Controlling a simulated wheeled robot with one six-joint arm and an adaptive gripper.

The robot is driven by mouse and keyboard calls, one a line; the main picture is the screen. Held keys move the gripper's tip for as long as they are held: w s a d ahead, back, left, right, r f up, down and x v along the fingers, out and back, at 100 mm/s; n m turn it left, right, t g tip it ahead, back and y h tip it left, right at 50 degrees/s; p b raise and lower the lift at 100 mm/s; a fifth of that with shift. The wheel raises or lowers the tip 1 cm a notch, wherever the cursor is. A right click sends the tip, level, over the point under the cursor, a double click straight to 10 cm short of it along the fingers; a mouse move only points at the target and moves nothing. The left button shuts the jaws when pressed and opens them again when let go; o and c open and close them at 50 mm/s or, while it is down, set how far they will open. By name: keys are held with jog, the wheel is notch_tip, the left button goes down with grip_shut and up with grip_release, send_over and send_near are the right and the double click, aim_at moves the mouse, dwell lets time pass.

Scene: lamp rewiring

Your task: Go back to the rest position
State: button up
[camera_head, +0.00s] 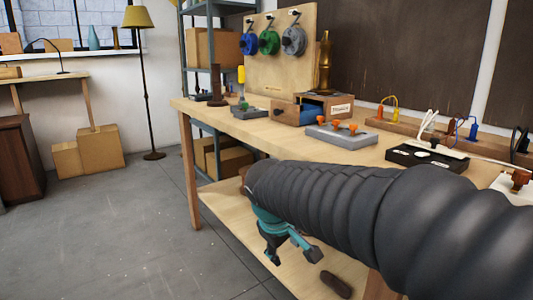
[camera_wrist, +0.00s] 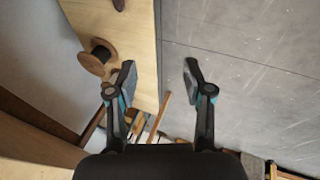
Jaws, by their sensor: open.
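My gripper (camera_head: 293,255) is open and empty. In the head view it hangs at the end of my dark ribbed arm, in front of the workbench (camera_head: 225,125) and below its top. The fingers point down and are spread apart. In the wrist view my gripper (camera_wrist: 160,72) shows its two fingers wide apart, with nothing between them. Beyond them lie the edge of the bench's wooden lower shelf (camera_wrist: 143,45) and the grey floor (camera_wrist: 240,100). My arm hides part of the bench front and the lower shelf in the head view.
A spool (camera_wrist: 97,57) lies on the lower shelf. A dark brown piece (camera_head: 336,284) lies there too. On the bench top stand a wooden drawer box (camera_head: 285,113), a grey block with orange knobs (camera_head: 340,136) and a black box (camera_head: 425,158).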

jog(key=s+d+f+m+y, duration=0.1)
jog(key=s+d+m, duration=0.3)
jog(key=s, duration=0.5)
jog(key=s+d+f+m+t, duration=0.1)
jog(key=s+d+m, duration=0.3)
jog(key=s+d, duration=0.3)
jog(key=s, duration=0.3)
jog(key=shift+s+d+f+y, duration=0.25)
jog(key=shift+d+f+y, duration=0.1)
jog(key=shift+d+y, duration=0.05)
jog(key=shift+c, duration=0.9)
jog(key=shift+a, duration=0.15)
